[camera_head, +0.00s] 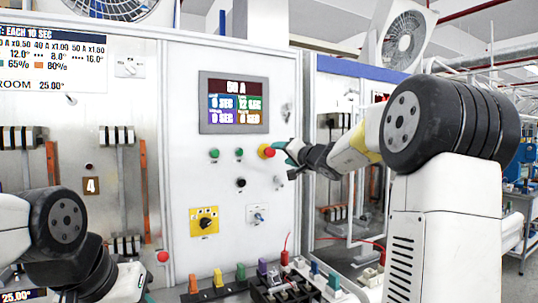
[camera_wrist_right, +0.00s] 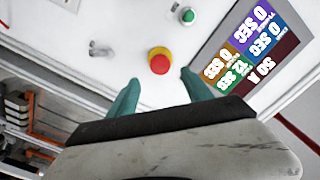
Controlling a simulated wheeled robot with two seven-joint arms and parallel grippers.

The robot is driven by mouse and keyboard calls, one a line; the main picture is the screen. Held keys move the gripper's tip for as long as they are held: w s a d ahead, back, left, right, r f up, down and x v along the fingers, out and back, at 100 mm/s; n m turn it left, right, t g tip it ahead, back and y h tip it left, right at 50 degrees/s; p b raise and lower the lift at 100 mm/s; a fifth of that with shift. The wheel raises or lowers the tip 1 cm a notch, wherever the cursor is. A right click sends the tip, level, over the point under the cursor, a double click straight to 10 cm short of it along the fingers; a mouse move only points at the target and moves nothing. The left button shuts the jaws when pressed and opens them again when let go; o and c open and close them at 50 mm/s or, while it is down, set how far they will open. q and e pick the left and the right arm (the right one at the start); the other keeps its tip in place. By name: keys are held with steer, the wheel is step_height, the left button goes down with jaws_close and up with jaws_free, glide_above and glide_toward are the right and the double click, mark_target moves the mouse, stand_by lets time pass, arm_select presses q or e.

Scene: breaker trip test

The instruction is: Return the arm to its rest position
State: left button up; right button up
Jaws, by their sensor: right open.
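My right gripper (camera_head: 288,153) is beside the red mushroom button (camera_head: 266,151) on the white test panel (camera_head: 180,110). In the right wrist view its two teal fingers (camera_wrist_right: 160,92) stand apart with nothing between them, and the red button on its yellow ring (camera_wrist_right: 159,61) shows just beyond the tips. In the head view the gripper slightly overlaps the button's right side; I cannot tell if they touch. My left arm (camera_head: 65,222) is folded at the lower left. Its gripper is mostly cut off at the bottom edge, so its jaws cannot be judged.
The panel carries a display (camera_head: 234,103), green buttons (camera_head: 214,154), a black button (camera_head: 240,182) and a yellow rotary switch (camera_head: 204,221). Coloured breakers and a terminal block (camera_head: 282,288) with a red lead stand below. A second cabinet (camera_head: 335,120) is behind my right arm.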

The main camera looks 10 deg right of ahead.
steer(key=shift+s+d, duration=0.15)
steer(key=shift+s, duration=0.35)
steer(key=s+a+f+n+g+y, duration=0.1)
steer(key=s+a+f+n+g, duration=0.2)
steer(key=s+a, duration=0.45)
steer(key=s+a+f+n+g+y, duration=0.2)
steer(key=s+a+f+g, duration=0.15)
steer(key=s, duration=0.75)
steer(key=s+d+f+g+h, duration=0.2)
steer(key=s+d+f+h, duration=0.1)
steer(key=s+f, duration=0.5)
steer(key=s+d+f+n+g+h, duration=0.1)
steer(key=s+d+f+g+h, duration=0.1)
steer(key=s+f, duration=0.6)
steer(key=s+d+h, duration=0.1)
steer(key=s, duration=0.4)
steer(key=shift+s, duration=0.3)
steer(key=shift+d+f+g, duration=0.1)
steer(key=shift+g, duration=0.15)
